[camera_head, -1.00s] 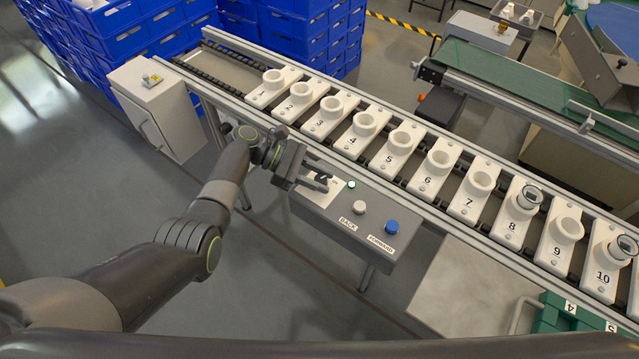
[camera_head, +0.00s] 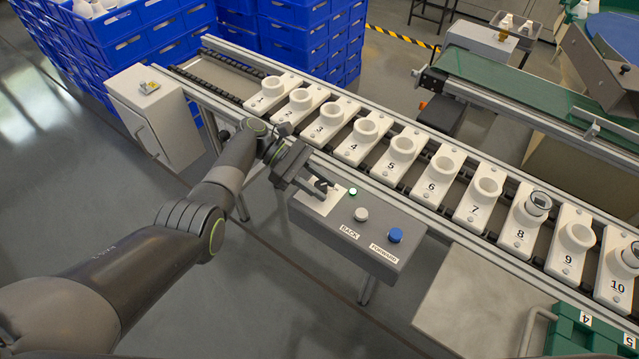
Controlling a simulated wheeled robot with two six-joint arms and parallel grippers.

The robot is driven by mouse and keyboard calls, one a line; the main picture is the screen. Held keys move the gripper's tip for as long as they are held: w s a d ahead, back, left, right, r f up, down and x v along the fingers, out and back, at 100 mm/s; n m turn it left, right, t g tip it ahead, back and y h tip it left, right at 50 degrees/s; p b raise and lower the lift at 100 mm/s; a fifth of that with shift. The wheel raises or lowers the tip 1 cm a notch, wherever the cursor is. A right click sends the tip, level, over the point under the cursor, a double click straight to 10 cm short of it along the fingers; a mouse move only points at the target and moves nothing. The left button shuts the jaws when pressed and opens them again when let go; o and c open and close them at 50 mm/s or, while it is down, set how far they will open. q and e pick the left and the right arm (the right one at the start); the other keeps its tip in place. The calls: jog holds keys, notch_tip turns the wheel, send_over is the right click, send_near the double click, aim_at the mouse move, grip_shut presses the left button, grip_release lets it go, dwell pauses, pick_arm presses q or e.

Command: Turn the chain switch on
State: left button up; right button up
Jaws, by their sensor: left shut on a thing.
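The control box (camera_head: 375,250) stands beside the conveyor, with a white label plate (camera_head: 312,205) at its left end. The chain switch is at this plate, and its dark knob is mostly hidden by my left gripper. My left gripper (camera_head: 323,187) is at the plate, shut on the switch knob. A small green lamp (camera_head: 353,191) just right of the fingers is lit. A white BACK button (camera_head: 361,214) and a blue FORWARD button (camera_head: 396,235) sit further right on the box. My right gripper is not in view.
The conveyor carries numbered white carriers with round sockets (camera_head: 401,147) behind the box; carriers 8 and 10 hold bulbs or caps. A grey cabinet (camera_head: 160,120) stands left, and blue crates (camera_head: 300,40) behind. A metal plate (camera_head: 480,300) and a green case (camera_head: 590,325) are at right.

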pick_arm(q)
jog(key=o, duration=1)
jog(key=shift+c, duration=0.2)
